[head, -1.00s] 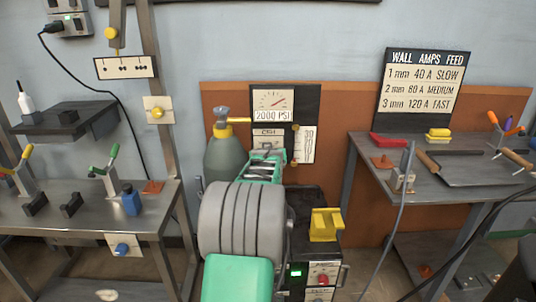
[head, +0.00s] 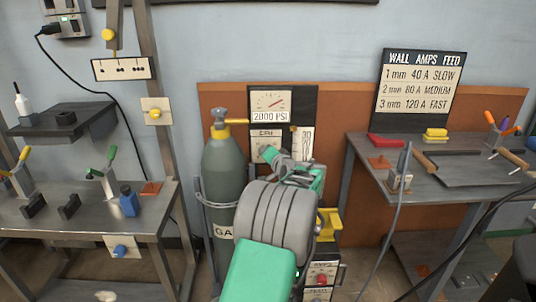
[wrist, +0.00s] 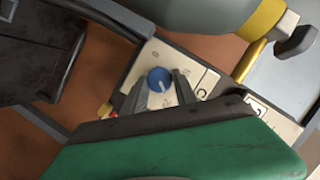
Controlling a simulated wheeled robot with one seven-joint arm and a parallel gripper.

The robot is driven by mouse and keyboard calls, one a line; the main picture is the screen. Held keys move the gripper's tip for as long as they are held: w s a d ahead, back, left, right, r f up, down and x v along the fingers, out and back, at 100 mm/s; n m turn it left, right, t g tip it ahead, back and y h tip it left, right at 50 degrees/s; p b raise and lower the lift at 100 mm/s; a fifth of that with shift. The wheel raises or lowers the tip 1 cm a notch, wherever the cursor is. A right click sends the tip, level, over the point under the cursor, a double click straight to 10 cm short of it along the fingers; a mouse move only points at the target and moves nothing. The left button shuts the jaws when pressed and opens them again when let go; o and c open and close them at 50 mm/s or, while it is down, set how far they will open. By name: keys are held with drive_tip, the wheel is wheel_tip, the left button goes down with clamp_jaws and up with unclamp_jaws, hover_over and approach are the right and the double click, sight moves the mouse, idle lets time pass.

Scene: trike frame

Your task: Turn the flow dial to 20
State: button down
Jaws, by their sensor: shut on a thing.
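The flow dial is a round blue knob with a pale pointer line (wrist: 159,78) on a cream panel. In the wrist view my gripper (wrist: 160,91) has one finger on each side of it, shut on it. The dial's setting cannot be read.
A pressure gauge (head: 273,101) marked 2000 PSI is above the panel. A grey-green gas cylinder (head: 223,170) stands close on the left. A yellow holder (head: 329,222) is at lower right. Benches with tools flank both sides.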

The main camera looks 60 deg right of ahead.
drive_tip(key=shift+f+m+t, duration=0.1)
drive_tip(key=shift+m+t, duration=0.2)
drive_tip(key=shift+m, duration=0.2)
idle(0.3)
drive_tip(key=c, duration=1.2)
unclamp_jaws()
drive_tip(key=shift+w, duration=0.15)
drive_tip(key=shift+o, duration=1.2)
drive_tip(key=p+v, duration=0.1)
drive_tip(key=v, duration=0.7)
drive_tip(key=shift+p, duration=0.3)
